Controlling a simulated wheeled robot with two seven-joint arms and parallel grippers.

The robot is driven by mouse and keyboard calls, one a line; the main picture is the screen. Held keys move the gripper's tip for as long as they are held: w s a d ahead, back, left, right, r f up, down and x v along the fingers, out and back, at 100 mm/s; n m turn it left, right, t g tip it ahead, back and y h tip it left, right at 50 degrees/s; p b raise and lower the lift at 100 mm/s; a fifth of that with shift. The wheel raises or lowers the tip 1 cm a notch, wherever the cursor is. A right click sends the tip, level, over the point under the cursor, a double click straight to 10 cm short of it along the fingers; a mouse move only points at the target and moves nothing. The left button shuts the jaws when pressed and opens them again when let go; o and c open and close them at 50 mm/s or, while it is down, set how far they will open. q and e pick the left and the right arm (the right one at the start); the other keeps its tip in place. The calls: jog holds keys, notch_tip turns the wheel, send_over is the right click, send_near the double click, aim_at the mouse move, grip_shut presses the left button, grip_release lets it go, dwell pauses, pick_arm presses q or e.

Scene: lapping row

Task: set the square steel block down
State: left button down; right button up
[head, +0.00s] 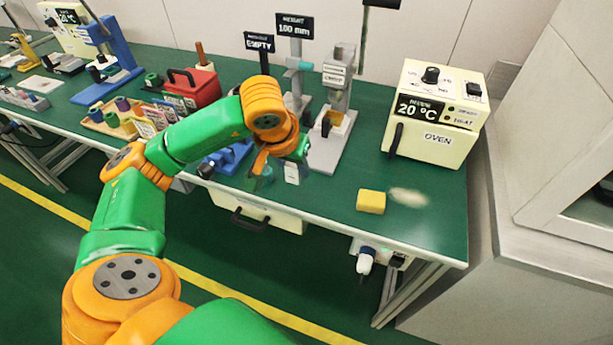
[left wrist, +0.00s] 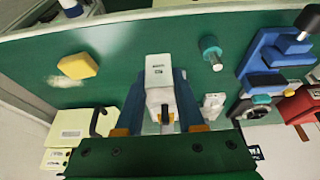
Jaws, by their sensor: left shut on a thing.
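My left gripper (head: 293,157) reaches down over the bench's front half, just left of a grey stand's base in the head view. It is shut on a small pale block with a dark label, the square steel block (head: 292,173). In the left wrist view the block (left wrist: 158,72) sits between the two dark blue fingers of the gripper (left wrist: 160,85). Whether its underside touches the bench cannot be told. My right gripper is not in view.
The grey stand (head: 325,155) is close on the right. A teal cylinder (left wrist: 210,48) stands near the block. A yellow block (head: 370,201) and a cream oven (head: 437,115) are farther right. The green bench top (head: 350,185) is clear between stand and yellow block.

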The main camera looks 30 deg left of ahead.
pick_arm(q)
send_over(308, 187)
jog(key=s, duration=0.2)
jog(key=f, duration=0.4)
jog(key=shift+w+d+f, duration=0.1)
jog(key=shift+w+d, duration=0.05)
jog(key=shift+w, duration=0.1)
notch_tip(308, 187, down, 3)
jog(key=shift+r+p, duration=0.15)
jog(key=shift+p, duration=0.25)
jog(key=shift+f, duration=0.2)
jog(key=shift+f+b, duration=0.1)
jog(key=shift+b, duration=0.2)
jog(key=c, duration=0.5)
grip_release()
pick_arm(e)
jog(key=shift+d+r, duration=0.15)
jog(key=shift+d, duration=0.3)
